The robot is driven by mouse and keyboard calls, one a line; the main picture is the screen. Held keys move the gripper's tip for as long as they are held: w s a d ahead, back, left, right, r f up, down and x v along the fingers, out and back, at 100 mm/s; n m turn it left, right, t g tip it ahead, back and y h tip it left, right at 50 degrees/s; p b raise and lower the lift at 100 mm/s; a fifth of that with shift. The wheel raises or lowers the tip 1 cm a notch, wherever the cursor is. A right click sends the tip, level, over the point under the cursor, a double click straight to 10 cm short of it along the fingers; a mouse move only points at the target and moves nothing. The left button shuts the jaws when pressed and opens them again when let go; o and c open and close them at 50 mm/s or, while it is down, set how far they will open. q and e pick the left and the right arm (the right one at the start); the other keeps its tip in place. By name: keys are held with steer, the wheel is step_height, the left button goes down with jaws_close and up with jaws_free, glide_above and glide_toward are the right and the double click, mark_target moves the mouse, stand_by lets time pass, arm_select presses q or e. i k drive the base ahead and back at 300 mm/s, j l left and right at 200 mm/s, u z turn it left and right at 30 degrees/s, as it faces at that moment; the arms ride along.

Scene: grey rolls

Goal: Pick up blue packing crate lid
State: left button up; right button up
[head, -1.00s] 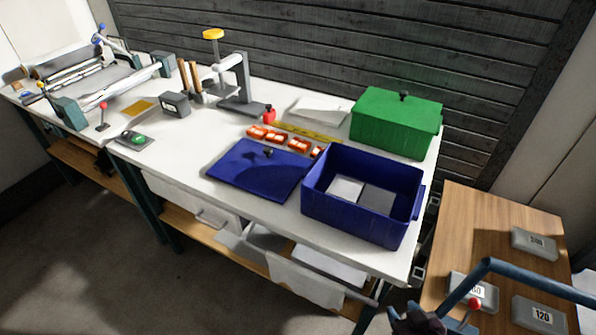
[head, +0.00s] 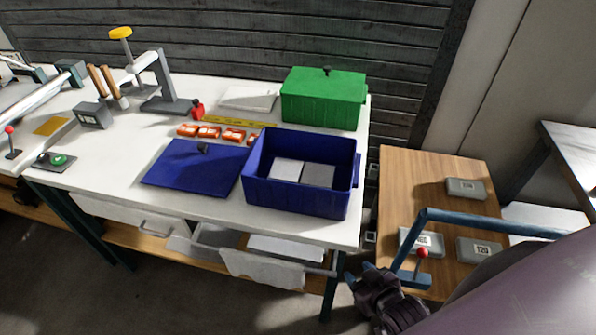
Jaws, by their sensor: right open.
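My right gripper (head: 362,282) is low at the bottom right, in front of the table's right end, well apart from the lid. It is open and holds nothing that I can see. My left gripper is not in view.
A lidded green crate (head: 322,100) stands at the back right. Orange-red items (head: 210,132) and a yellow ruler (head: 235,122) lie behind the lid. A press stand (head: 165,85) is at the back left. A wooden side table (head: 440,170) with grey boxes stands right; a blue bar (head: 480,222) crosses it.

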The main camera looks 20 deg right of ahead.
mark_target(210, 169)
steer(key=i+j+z, duration=0.1)
steer(key=j, duration=0.25)
steer(key=i+j+z, duration=0.1)
steer(key=i+j, duration=0.15)
steer(key=i+j+z, duration=0.1)
steer(key=j, duration=0.4)
steer(key=i+j, duration=0.15)
steer(key=j, duration=0.25)
steer(key=i+j+z, duration=0.15)
steer(key=j, duration=0.25)
steer(key=i+j+z, duration=0.1)
steer(key=j, duration=0.3)
steer(key=i+j+z, duration=0.1)
steer(key=j, duration=0.3)
